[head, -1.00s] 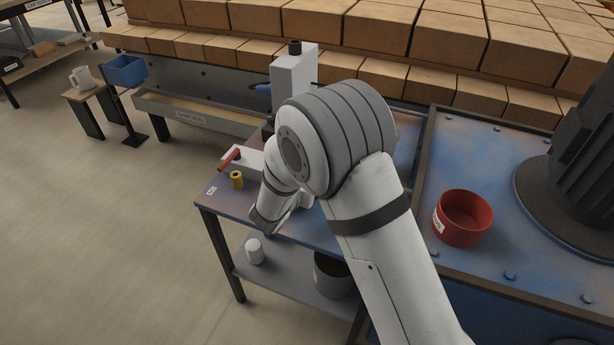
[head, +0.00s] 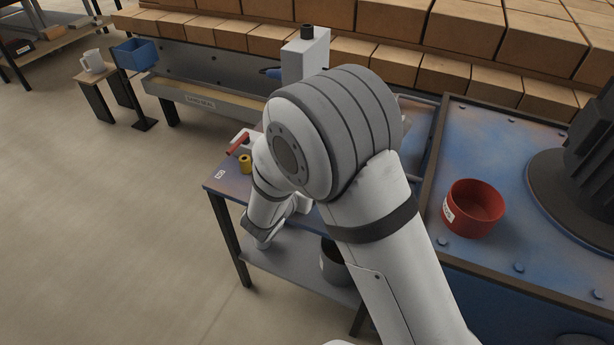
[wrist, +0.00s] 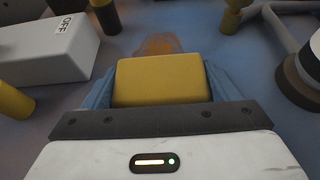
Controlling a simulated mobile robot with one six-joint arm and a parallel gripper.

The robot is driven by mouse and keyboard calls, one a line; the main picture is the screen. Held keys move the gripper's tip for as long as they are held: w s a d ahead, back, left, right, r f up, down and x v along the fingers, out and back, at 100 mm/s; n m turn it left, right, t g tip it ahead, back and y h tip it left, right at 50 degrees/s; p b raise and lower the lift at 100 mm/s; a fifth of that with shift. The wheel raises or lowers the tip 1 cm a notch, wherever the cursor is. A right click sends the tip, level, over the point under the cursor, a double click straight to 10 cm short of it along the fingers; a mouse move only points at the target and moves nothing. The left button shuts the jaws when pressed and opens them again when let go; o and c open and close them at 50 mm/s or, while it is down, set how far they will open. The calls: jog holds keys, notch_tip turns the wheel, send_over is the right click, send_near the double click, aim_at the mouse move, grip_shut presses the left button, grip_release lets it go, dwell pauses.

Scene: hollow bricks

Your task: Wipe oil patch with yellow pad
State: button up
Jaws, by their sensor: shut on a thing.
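In the wrist view the yellow pad (wrist: 160,80) is held between the two blue-grey fingers of my gripper (wrist: 158,72). The orange-brown oil patch (wrist: 155,44) lies on the bluish tabletop just beyond the pad's far edge, and the pad may hide part of it. I cannot tell whether the pad touches the tabletop. In the head view my own arm hides the pad, the patch and the fingers.
A white block marked OFF (wrist: 48,48) stands left of my gripper, with a yellow cylinder (wrist: 12,101) nearer. A white, dark-based object (wrist: 302,76) is at right. In the head view a red bowl (head: 474,208) sits on the blue surface to the right.

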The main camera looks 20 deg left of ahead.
jog(key=shift+s, duration=0.65)
jog(key=shift+f, duration=0.15)
jog(key=shift+b, duration=0.3)
jog(key=shift+w+d+b, duration=0.15)
jog(key=shift+w+b, duration=0.25)
jog(key=shift+w, duration=1.5)
jog(key=shift+w+d+b, duration=0.2)
jog(key=shift+w+b, duration=0.2)
jog(key=shift+w, duration=1.5)
jog(key=shift+w+d+b, duration=0.15)
jog(key=shift+w+b, duration=0.25)
jog(key=shift+w, duration=1.5)
jog(key=shift+s+r, duration=0.15)
jog(key=shift+r, duration=0.05)
